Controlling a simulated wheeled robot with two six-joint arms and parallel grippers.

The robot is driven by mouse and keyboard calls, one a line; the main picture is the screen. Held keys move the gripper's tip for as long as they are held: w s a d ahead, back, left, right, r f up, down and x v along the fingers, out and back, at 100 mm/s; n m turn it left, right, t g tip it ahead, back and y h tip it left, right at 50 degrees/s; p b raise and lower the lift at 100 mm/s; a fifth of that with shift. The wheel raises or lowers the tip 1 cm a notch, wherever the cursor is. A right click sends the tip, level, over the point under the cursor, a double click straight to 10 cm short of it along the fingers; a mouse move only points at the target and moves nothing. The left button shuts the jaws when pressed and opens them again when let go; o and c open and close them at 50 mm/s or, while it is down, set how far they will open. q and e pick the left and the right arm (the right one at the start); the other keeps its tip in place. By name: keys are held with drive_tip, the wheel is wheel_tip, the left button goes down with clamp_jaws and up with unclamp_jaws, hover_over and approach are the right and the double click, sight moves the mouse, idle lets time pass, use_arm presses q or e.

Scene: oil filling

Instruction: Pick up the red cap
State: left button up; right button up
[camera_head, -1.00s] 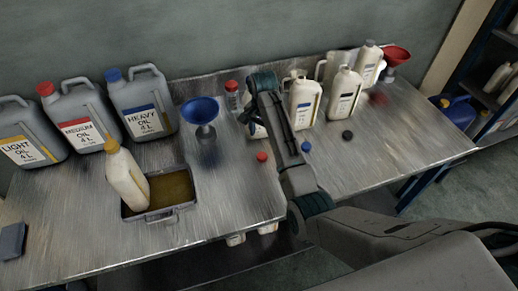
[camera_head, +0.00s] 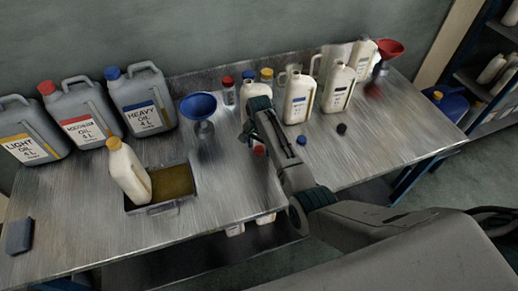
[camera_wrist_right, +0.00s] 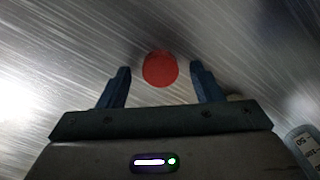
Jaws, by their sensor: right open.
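The small red cap (camera_head: 259,150) lies on the metal table, partly covered by my right arm in the head view. In the right wrist view the red cap (camera_wrist_right: 160,69) is a round red disc on the bare metal, at the tips of my right gripper (camera_wrist_right: 160,82). The two fingers are apart, one on each side of the cap, with a gap on both sides. Whether the fingers are level with the cap cannot be told. My left gripper is not in view.
A blue cap (camera_head: 302,140) and a black cap (camera_head: 341,129) lie to the right. White bottles (camera_head: 299,97) stand behind. A blue funnel (camera_head: 198,106) and a tray (camera_head: 184,207) with a tilted bottle (camera_head: 128,172) are to the left. A bottle edge (camera_wrist_right: 303,145) shows at the wrist view's lower right.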

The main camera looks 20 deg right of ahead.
drive_tip(key=shift+c, duration=0.2)
drive_tip(key=c, duration=1)
drive_tip(key=shift+r, duration=0.15)
